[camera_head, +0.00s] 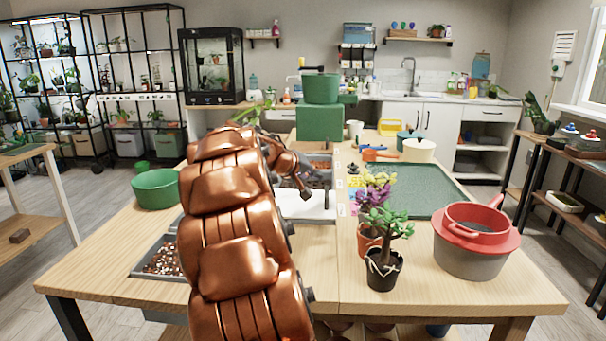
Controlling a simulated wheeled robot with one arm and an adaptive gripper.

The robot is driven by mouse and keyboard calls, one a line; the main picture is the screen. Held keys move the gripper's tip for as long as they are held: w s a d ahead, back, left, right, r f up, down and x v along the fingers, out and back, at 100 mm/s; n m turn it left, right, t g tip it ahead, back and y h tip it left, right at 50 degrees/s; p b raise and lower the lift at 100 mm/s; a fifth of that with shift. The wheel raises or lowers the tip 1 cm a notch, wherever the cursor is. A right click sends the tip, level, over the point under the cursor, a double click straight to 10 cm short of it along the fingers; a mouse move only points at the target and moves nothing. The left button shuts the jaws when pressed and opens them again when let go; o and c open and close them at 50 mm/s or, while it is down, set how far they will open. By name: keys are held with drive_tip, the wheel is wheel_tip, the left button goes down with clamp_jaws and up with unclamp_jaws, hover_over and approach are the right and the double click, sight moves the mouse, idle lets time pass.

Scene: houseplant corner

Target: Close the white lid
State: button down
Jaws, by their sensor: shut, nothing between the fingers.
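A white flat panel (300,206), which looks like the white lid, lies at the middle of the table among grey compartments; my arm covers its left part. I cannot tell its hinge or how far it stands open. My gripper (307,194) is at the end of the copper arm, small and dark in this view, pointing down above or at the far part of the white panel. Its fingers are shut and empty. I cannot tell whether the fingertips touch the panel.
A grey tray of pebbles (163,256) and a green bowl (155,188) stand left of my arm. Right are a potted plant (383,270), purple flowers (373,198), a red-rimmed grey pot (473,247) and a green mat (440,192). A green block (320,123) stands behind.

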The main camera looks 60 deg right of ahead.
sight(320, 205)
drive_tip(key=shift+s+d+f+m+t+y+b, duration=0.15)
drive_tip(key=shift+s+f+m+t+y+b, duration=0.25)
drive_tip(key=shift+f, duration=0.4)
drive_tip(key=shift+s+d+f+m+t+y+b, duration=0.2)
drive_tip(key=shift+s+f+t+b, duration=0.25)
drive_tip(key=shift+f, duration=0.55)
drive_tip(key=shift+s+f, duration=0.1)
drive_tip(key=shift+f, duration=0.05)
drive_tip(key=shift+a, duration=0.1)
drive_tip(key=w+d+r+p+v, duration=0.1)
drive_tip(key=w+r+p+v, duration=0.1)
drive_tip(key=v, duration=1.1)
drive_tip(key=shift+d, duration=0.3)
